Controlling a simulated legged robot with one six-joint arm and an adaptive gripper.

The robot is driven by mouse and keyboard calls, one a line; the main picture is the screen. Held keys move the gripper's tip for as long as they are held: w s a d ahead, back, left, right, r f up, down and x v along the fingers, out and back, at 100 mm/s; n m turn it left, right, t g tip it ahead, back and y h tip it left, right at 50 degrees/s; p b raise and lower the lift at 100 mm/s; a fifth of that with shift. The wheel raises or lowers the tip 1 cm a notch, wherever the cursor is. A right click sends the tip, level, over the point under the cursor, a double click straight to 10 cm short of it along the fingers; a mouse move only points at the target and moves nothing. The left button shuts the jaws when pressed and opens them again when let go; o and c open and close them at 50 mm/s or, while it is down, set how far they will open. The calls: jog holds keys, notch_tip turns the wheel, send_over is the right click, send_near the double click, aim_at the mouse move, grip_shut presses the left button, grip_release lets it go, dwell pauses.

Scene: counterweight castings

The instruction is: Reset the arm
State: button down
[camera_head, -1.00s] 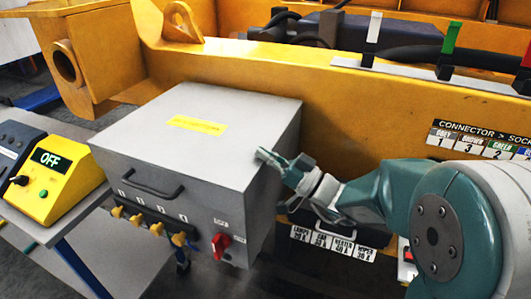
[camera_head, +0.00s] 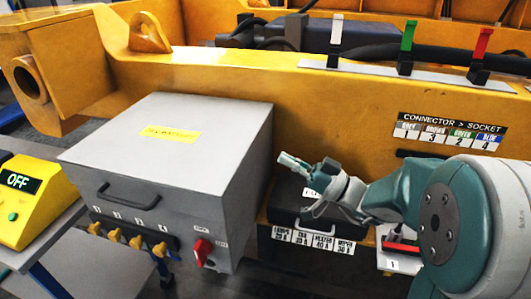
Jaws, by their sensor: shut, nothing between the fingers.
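My arm reaches in from the lower right. My gripper (camera_head: 283,160) is shut and empty. In the picture it lies just right of the grey box (camera_head: 165,160), in front of the yellow frame and above the dark case (camera_head: 298,215). I cannot tell how far it is from the case.
The grey box has a handle, several yellow plugs (camera_head: 114,235) and a red knob (camera_head: 202,248). A yellow unit (camera_head: 30,205) reading OFF stands at left. The yellow frame (camera_head: 215,75) carries white, green and red levers (camera_head: 407,35). A connector-to-socket sign (camera_head: 450,132) hangs at right.

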jog(key=s+a+f+m+g+h, duration=0.1)
jog(key=s+a+f+g+h, duration=0.1)
jog(key=s+a+g+h, duration=0.3)
jog(key=s+a+f+m+g+h, duration=0.1)
jog(key=s+a+f+g+h, duration=0.15)
jog(key=s, duration=0.55)
jog(key=s+d+f+m+h, duration=0.4)
jog(key=s+d+h, duration=0.2)
jog(key=d+r+m+t+h, duration=0.1)
jog(key=d+m+t+h, duration=0.3)
jog(key=d+h, duration=0.2)
jog(key=shift+s+d+r+m, duration=0.2)
jog(key=shift+s+d+m, duration=0.1)
jog(key=shift+d, duration=0.5)
jog(key=shift+a+h, duration=0.15)
jog(key=shift+h, duration=0.1)
